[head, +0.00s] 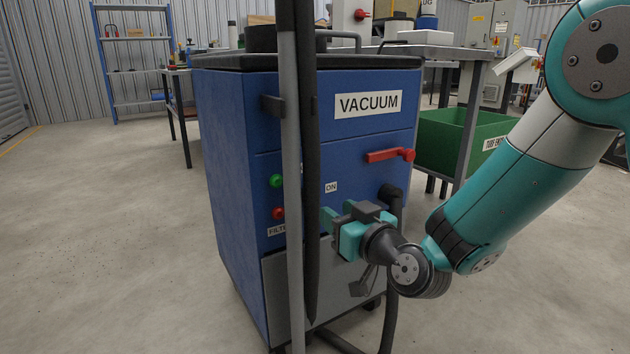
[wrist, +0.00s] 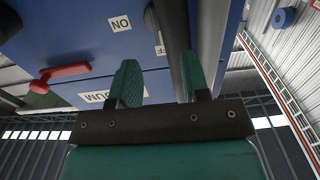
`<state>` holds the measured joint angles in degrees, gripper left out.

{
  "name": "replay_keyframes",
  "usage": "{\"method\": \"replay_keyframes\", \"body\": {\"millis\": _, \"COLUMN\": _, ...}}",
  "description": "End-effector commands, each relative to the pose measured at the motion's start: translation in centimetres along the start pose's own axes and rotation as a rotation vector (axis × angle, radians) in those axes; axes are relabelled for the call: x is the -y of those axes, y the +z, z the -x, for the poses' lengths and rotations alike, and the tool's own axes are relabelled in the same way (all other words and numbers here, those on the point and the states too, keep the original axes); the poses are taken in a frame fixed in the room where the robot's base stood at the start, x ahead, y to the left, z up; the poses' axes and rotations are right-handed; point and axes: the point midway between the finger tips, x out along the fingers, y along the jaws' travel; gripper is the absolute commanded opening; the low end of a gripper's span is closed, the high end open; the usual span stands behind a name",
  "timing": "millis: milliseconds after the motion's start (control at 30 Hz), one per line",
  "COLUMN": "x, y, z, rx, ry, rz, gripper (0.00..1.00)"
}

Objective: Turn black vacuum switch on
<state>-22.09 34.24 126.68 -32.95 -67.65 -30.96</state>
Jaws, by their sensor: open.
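The blue vacuum cabinet (head: 235,150) stands in the middle of the head view, with a white VACUUM label (head: 368,104) on its front. The small ON label (head: 331,187) sits lower down, and it shows upside down in the wrist view (wrist: 120,23). A dark part that looks like the black switch (wrist: 151,20) shows beside that label in the wrist view, partly cut off by the dark hose (wrist: 172,22). In the head view the switch is hidden behind the hose and pole. My gripper (head: 332,222) is open and empty, just below the ON label, with its fingers (wrist: 158,80) pointing toward the cabinet front.
A grey pole (head: 291,150) and black hose (head: 309,130) run down the cabinet front, close left of my gripper. A red handle (head: 388,155), green button (head: 276,181) and red button (head: 278,213) are on the cabinet. A green bin (head: 440,145) stands behind right. Floor at left is clear.

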Motion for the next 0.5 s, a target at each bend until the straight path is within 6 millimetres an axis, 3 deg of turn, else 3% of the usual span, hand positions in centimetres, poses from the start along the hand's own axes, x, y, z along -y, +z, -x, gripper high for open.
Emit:
{"method": "replay_keyframes", "body": {"millis": 200, "x": 0.1, "y": 0.1, "z": -4.8, "rx": -0.002, "ry": -0.004, "rz": 0.003, "gripper": 0.43}}
{"method": "replay_keyframes", "body": {"millis": 500, "x": 0.1, "y": 0.1, "z": -8.2, "rx": 0.000, "ry": -0.001, "rz": 0.000, "gripper": 0.43}}
